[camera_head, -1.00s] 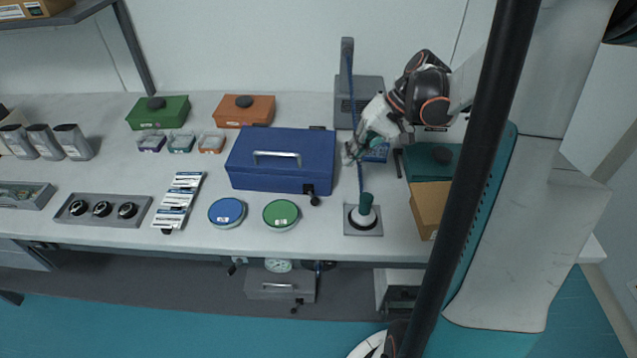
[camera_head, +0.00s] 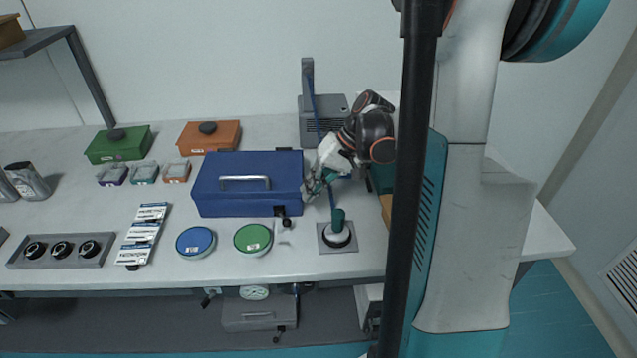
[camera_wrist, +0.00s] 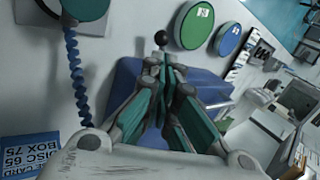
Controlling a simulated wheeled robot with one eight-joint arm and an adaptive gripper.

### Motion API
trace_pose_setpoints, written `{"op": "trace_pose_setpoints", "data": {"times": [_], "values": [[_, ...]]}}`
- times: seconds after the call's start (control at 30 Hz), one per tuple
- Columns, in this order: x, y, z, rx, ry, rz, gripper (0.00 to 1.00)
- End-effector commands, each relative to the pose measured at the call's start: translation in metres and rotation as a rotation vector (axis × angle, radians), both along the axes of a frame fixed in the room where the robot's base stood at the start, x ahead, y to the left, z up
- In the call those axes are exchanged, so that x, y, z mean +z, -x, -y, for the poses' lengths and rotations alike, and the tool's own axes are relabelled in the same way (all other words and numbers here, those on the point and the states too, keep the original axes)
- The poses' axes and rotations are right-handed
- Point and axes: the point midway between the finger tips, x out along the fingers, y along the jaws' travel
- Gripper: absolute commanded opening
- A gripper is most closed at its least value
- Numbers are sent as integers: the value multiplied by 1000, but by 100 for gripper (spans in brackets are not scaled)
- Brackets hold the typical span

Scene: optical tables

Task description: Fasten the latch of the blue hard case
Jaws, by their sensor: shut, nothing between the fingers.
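The blue hard case (camera_head: 247,196) stands closed on the bench, with a silver handle on its lid. Its latch (camera_head: 282,213), a dark piece with a black knob, is on the front side near the right corner. My gripper (camera_head: 312,190) is beside the case's right end, shut and empty. In the wrist view the shut fingers of my gripper (camera_wrist: 168,75) point toward the black latch knob (camera_wrist: 160,38), and the blue case (camera_wrist: 125,75) lies partly hidden behind them. I cannot tell whether the fingers touch the case.
A teal-handled tool on a blue coiled cord stands on a grey plate (camera_head: 325,246) right of the latch. Green (camera_head: 253,238) and blue (camera_head: 195,241) round tins lie in front of the case. Green (camera_head: 117,146) and orange (camera_head: 208,138) boxes stand behind.

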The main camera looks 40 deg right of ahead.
Motion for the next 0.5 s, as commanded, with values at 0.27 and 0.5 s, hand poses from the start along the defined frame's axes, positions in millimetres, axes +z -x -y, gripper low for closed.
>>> {"op": "trace_pose_setpoints", "data": {"times": [0.27,0.5], "values": [[-45,-13,-27,1,0,0,0],[-60,-18,-38,0,0,0,0]]}}
